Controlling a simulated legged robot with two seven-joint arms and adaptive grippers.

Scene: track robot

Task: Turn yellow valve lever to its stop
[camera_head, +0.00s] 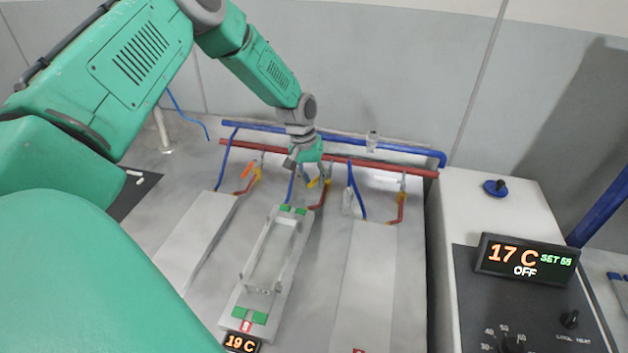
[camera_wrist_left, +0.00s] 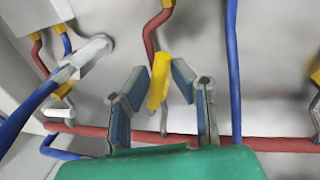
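The yellow valve lever (camera_wrist_left: 159,80) stands between the two fingers of my left gripper (camera_wrist_left: 160,74) in the left wrist view. The fingers are apart, with a gap showing on both sides of the lever near its middle. In the head view the yellow lever (camera_head: 313,183) shows small, just below my left gripper (camera_head: 297,163). The lever sits on a red pipe branch (camera_wrist_left: 150,37). Its exact angle to the valve is hard to tell. My right gripper is in neither view.
A red pipe (camera_head: 395,168) and a blue pipe (camera_head: 400,148) run along the wall behind. An orange lever (camera_head: 248,168) is to the left. A metal fixture (camera_head: 272,255) lies in front; a control box (camera_head: 525,260) stands right.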

